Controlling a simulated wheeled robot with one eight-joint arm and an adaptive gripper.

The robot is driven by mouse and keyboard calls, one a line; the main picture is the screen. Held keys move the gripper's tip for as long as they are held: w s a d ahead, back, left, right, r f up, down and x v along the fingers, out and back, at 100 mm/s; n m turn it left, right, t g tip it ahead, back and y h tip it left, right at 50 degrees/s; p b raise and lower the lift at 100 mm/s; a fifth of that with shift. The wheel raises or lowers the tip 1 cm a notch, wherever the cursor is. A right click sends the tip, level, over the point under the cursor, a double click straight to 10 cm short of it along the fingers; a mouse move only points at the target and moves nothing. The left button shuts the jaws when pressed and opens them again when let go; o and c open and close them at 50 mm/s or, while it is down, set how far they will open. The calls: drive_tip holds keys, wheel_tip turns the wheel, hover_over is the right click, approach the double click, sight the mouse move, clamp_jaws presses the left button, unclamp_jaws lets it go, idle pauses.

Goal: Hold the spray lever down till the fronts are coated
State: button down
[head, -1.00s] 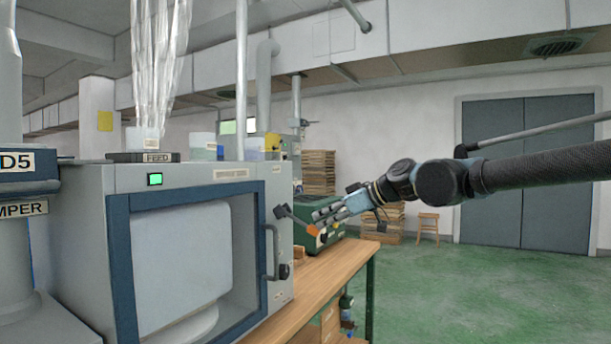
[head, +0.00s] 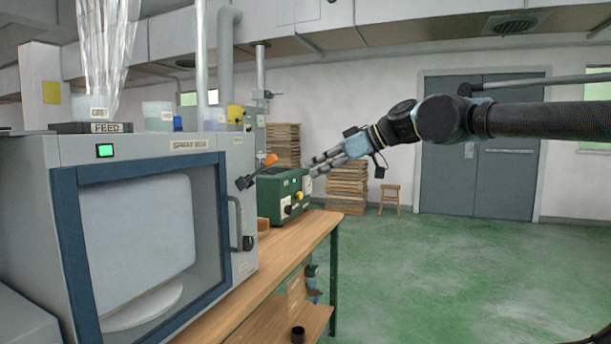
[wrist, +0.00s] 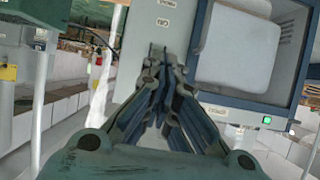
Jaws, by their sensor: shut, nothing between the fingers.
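The spray booth is a grey cabinet (head: 205,160) with a blue-framed window (head: 63,250) at the left of the head view. Inside, a pale panel (head: 140,230) stands on a round white turntable (head: 145,308); I cannot tell how coated it is. The spray lever (head: 258,172), black with an orange tip, sticks out from the booth's right side and points up to the right. My gripper (head: 313,167) is to the right of the lever, apart from it, with its fingers together and empty. In the wrist view the fingertips (wrist: 166,55) meet before the booth's side.
A green light (head: 105,150) glows on the booth. A green box with knobs (head: 280,195) sits on the wooden bench (head: 270,270), behind and below my gripper. Stacked boards (head: 347,188) and a stool (head: 390,195) stand behind. The green floor at the right is clear.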

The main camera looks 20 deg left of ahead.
drive_tip(key=shift+v, duration=1.05)
drive_tip(key=shift+f, duration=0.15)
drive_tip(key=w+d+f+m+t+h, duration=0.2)
drive_tip(key=w+d+f+m+h, duration=0.15)
drive_tip(key=d+f, duration=0.8)
drive_tip(key=w+d+f+m+t+h, duration=0.1)
drive_tip(key=w+d+f+m+h, duration=0.3)
drive_tip(key=d+f, duration=0.75)
drive_tip(key=s+d+f+m+h, duration=0.2)
drive_tip(key=s+d+f+m, duration=0.3)
drive_tip(key=d+f, duration=0.4)
drive_tip(key=s+d+f+m+h, duration=0.3)
drive_tip(key=d+f, duration=0.6)
drive_tip(key=d, duration=0.5)
drive_tip(key=shift+s+d+f+m+g, duration=0.2)
drive_tip(key=shift+s+f+m+g, duration=0.1)
drive_tip(key=shift+s+m, duration=0.8)
drive_tip(key=shift+w+a, duration=0.2)
drive_tip(key=shift+w, duration=0.05)
